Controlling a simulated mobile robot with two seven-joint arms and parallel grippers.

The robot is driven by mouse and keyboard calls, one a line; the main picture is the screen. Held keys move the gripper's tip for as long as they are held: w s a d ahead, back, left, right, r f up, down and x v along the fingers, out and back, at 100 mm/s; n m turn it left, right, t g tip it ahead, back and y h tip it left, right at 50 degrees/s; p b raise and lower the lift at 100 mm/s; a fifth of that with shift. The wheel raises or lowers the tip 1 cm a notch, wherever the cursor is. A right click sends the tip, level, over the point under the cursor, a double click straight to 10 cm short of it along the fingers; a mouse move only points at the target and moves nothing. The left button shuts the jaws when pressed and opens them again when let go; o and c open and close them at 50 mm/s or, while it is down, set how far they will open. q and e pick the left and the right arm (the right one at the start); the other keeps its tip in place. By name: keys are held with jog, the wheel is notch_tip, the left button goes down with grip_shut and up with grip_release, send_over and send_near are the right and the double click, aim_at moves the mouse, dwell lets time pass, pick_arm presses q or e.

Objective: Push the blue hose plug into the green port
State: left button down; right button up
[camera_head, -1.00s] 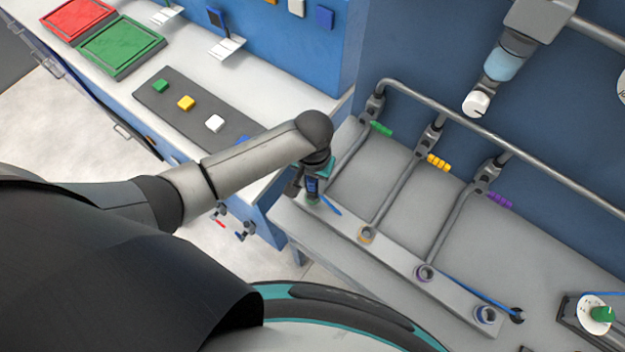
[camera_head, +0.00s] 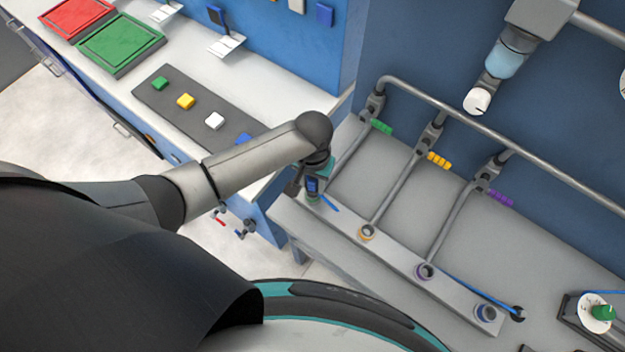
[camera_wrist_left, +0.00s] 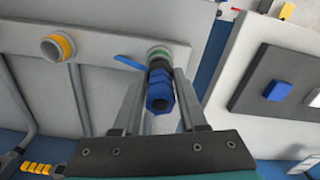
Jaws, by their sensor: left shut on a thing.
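The blue hose plug (camera_wrist_left: 160,92) is between the fingers of my left gripper (camera_wrist_left: 160,85) in the left wrist view, and the gripper is shut on it. The plug's far end meets the green port (camera_wrist_left: 158,53), whose ring shows just beyond it. How deep the plug sits in the port is hidden. In the head view my left gripper (camera_head: 311,190) is at the left end of the port rail, over the green port, and mostly covers plug and port. My right gripper is not in view.
The rail also bears a yellow port (camera_head: 366,232), a purple port (camera_head: 425,271) and a blue port (camera_head: 485,313). A blue hose (camera_head: 480,291) runs along it. Grey pipes with green, yellow and purple valve handles rise behind. A workbench with colored buttons stands left.

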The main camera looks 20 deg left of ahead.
pick_arm(q)
jog(key=shift+f+b, duration=0.3)
jog(key=shift+f, duration=0.5)
jog(key=shift+c, duration=1.9)
grip_release()
jog(key=shift+r, duration=0.15)
notch_tip(320, 180, up, 15)
jog(key=p, duration=0.3)
